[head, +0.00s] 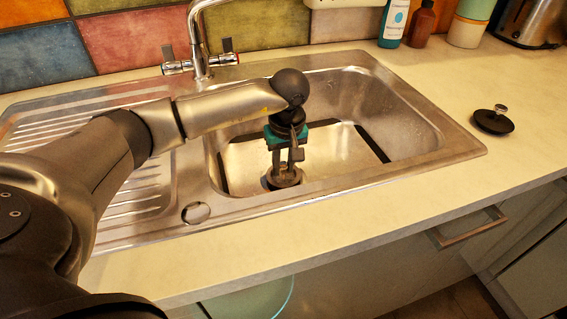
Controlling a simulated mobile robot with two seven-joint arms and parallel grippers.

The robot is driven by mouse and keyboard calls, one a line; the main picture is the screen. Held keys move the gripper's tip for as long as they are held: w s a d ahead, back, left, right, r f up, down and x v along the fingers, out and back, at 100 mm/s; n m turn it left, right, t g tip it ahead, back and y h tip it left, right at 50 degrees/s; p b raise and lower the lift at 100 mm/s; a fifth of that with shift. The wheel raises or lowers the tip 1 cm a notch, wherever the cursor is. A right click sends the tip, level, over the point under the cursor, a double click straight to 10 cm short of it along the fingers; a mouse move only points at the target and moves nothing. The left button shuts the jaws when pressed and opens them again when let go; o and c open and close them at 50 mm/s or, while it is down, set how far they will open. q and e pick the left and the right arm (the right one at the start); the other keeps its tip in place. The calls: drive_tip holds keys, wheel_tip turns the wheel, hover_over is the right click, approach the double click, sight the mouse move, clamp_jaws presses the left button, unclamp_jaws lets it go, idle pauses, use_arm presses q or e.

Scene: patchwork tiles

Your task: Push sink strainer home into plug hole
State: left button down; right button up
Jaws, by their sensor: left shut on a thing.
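The steel sink bowl (340,165) is in the middle of the head view. My left gripper (285,168) reaches down into the bowl with its fingers pointing at the floor. It is shut on a small round metallic piece, the sink strainer (284,182), low in the bowl. The strainer is at the plug hole, whose dark rim shows around it. The fingers partly hide both, so I cannot tell how deep the strainer sits. My right gripper is not in view.
A black plug with a metal knob (493,120) lies on the right worktop (420,220). The tap (200,50) stands behind the sink. The ribbed drainer (130,190) is at left, with a round fitting (196,212) near its front. Bottles (421,25) and a toaster (535,22) stand at the back right.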

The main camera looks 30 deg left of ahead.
sight(287, 185)
use_arm(q)
drive_tip(key=shift+f+b, duration=0.45)
drive_tip(key=shift+f, duration=0.25)
drive_tip(key=c, duration=0.6)
unclamp_jaws()
drive_tip(key=shift+r, duration=0.15)
wheel_tip(287, 185, up, 15)
drive_tip(key=s+d+p, duration=0.1)
drive_tip(key=p, duration=0.3)
drive_tip(key=shift+s+d+p, duration=0.25)
drive_tip(key=shift+d+p, duration=0.05)
drive_tip(key=shift+d, duration=0.1)
